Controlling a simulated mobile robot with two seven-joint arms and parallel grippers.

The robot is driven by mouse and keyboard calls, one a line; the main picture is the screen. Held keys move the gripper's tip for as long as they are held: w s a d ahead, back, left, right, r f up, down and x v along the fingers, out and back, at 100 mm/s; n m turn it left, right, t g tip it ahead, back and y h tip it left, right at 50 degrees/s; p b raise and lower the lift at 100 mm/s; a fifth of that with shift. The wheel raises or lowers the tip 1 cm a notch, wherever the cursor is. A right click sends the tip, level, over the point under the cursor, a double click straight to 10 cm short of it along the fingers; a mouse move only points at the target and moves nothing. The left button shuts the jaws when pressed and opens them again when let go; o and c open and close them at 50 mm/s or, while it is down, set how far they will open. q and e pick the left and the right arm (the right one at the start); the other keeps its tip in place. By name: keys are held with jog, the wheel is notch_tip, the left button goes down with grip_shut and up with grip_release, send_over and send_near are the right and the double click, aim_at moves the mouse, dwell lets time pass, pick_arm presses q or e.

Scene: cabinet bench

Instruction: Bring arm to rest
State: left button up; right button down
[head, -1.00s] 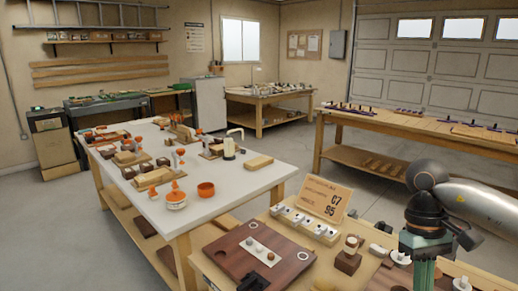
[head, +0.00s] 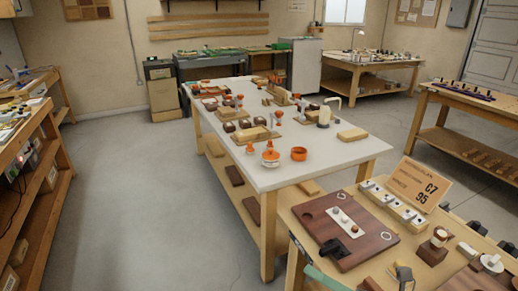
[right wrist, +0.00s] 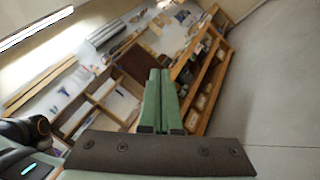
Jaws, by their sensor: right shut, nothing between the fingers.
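My right gripper (right wrist: 160,74) shows in the right wrist view with its two green fingers pressed together and nothing between them. It points out over the room, and a wooden shelf unit (right wrist: 205,85) lies beyond the fingertips. In the head view only a green piece of my right gripper (head: 326,279) shows at the bottom edge, in front of the near bench. Most of my right arm is outside the head view. My left gripper is in neither view.
The near bench (head: 300,212) holds a dark wooden board (head: 375,245), a sign (head: 421,184) and small parts. A white-topped table (head: 350,152) with orange pieces stands behind it. Shelves (head: 45,190) stand at the left. The floor between (head: 150,190) is clear.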

jog(key=s+d+f+m+t+h+p, duration=0.1)
jog(key=d+f+m+t+h, duration=0.1)
jog(key=f+m+h, duration=0.75)
jog(key=d+f+m+t+h+p, duration=0.1)
jog(key=d+f+m+t+h, duration=0.2)
jog(key=m, duration=1.1)
jog(key=s+a+f+m+g+h, duration=0.1)
jog(key=s+f+m+g+h, duration=0.1)
jog(key=s+f+m+g, duration=0.5)
jog(key=s+f+m, duration=0.3)
jog(key=s+f, duration=0.1)
jog(key=f, duration=0.1)
jog(key=shift+s+a+f+m, duration=0.15)
jog(key=shift+s+f+m, duration=0.2)
jog(key=shift+f, duration=0.05)
